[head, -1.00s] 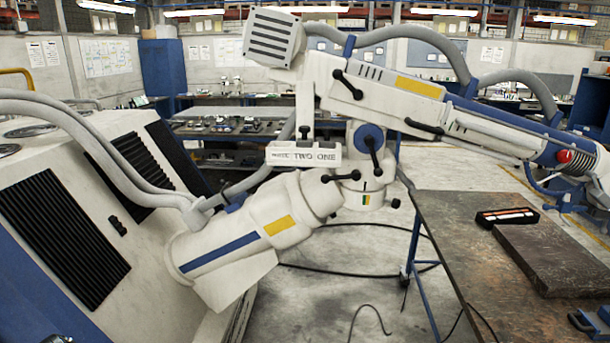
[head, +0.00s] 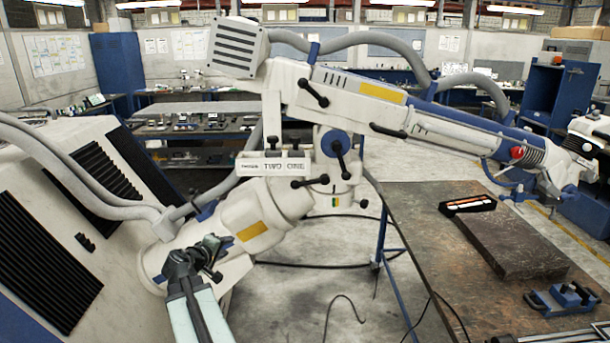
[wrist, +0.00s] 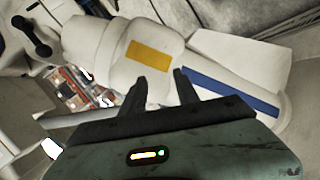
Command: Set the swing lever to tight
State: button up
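A short lever with ball ends (head: 310,182) lies nearly level beside the lower pivot, which bears a small coloured band (head: 335,201). Another lever (head: 338,158) crosses the blue disc, and one (head: 313,93) slants on the upper arm. No readable label shows which is the swing lever. My gripper (head: 211,246) is in front of the lower housing, below and left of the levers. In the wrist view its fingers (wrist: 160,88) are apart and empty; a black lever (wrist: 40,37) is at upper left.
A ribbed white cabinet (head: 60,200) with grey hoses fills the left. A dark workbench (head: 425,225) stands at right, with an orange-and-black case (head: 467,204), a dark slab (head: 510,245) and a blue fixture (head: 567,299). Cables lie on the floor between.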

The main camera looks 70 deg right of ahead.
jog(key=s+d+r+h+p, duration=0.1)
jog(key=s+d+r+h, duration=0.1)
jog(key=s+d+r, duration=0.6)
jog(key=n+g+h+p, duration=0.1)
jog(key=n+h+p, duration=0.1)
jog(key=n+h, duration=0.15)
send_near(305, 184)
jog(key=d, duration=1.1)
jog(key=shift+r, duration=0.1)
jog(key=shift+a, duration=0.1)
grip_shut()
